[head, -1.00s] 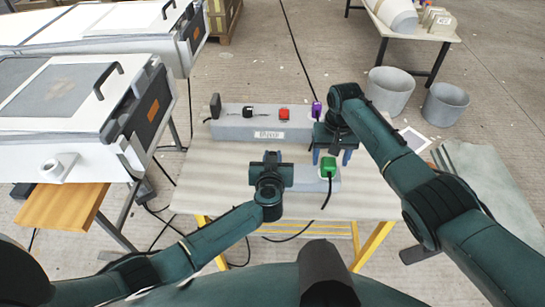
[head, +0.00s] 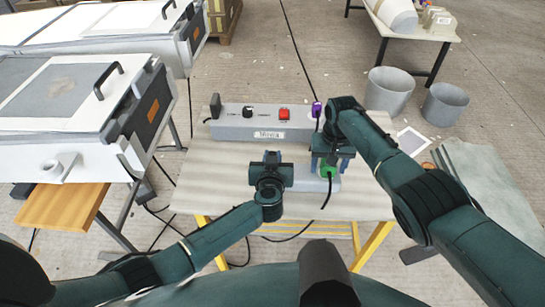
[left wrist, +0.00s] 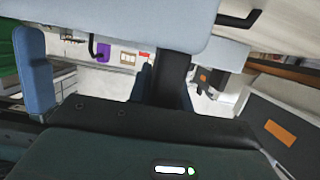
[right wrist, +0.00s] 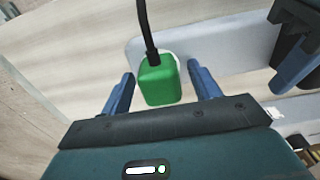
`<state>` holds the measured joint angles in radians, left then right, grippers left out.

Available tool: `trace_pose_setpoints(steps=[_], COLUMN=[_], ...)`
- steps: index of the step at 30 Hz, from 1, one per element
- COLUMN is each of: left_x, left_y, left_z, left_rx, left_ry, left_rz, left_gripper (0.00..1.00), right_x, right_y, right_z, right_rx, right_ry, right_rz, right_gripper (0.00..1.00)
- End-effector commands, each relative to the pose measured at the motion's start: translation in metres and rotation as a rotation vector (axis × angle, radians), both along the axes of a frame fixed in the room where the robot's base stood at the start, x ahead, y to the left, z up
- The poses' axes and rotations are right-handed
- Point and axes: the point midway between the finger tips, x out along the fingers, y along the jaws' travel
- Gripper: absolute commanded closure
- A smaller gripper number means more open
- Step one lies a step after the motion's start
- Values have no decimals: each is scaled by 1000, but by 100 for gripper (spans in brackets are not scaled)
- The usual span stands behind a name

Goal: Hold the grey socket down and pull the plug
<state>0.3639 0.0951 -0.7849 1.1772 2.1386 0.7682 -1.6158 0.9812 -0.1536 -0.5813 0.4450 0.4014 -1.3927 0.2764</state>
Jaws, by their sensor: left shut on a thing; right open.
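The grey socket (head: 303,181) lies on the table near its front edge. My left gripper (head: 272,157) is shut on its left end; the socket also fills the top of the left wrist view (left wrist: 110,22). The green plug (head: 328,170) sits at the socket's right part, its black cable running toward the table's front edge. My right gripper (head: 330,160) is over the plug and partly hides it. In the right wrist view, the open fingers (right wrist: 160,88) stand on either side of the plug (right wrist: 158,82), with visible gaps.
A long grey power box (head: 230,129) with a red switch (head: 284,113) and a purple plug (head: 317,110) stands behind on the table (head: 210,175). White moulds (head: 85,130) stand at the left. Grey buckets (head: 388,92) stand on the floor at the right.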

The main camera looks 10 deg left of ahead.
Motion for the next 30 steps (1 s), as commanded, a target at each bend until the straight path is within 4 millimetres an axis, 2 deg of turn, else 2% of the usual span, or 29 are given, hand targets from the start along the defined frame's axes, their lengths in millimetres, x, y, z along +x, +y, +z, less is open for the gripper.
trace_pose_setpoints(steps=[17,30], left_x=[0,0], left_y=[0,0], left_z=[-1,-1], left_rx=[0,0], left_ry=[1,1], left_rz=[-1,-1], left_gripper=[100,100], right_x=[0,0], right_y=[0,0], right_z=[0,0], right_rx=[0,1], right_ry=[0,1], right_rz=[1,0], right_gripper=[38,73])
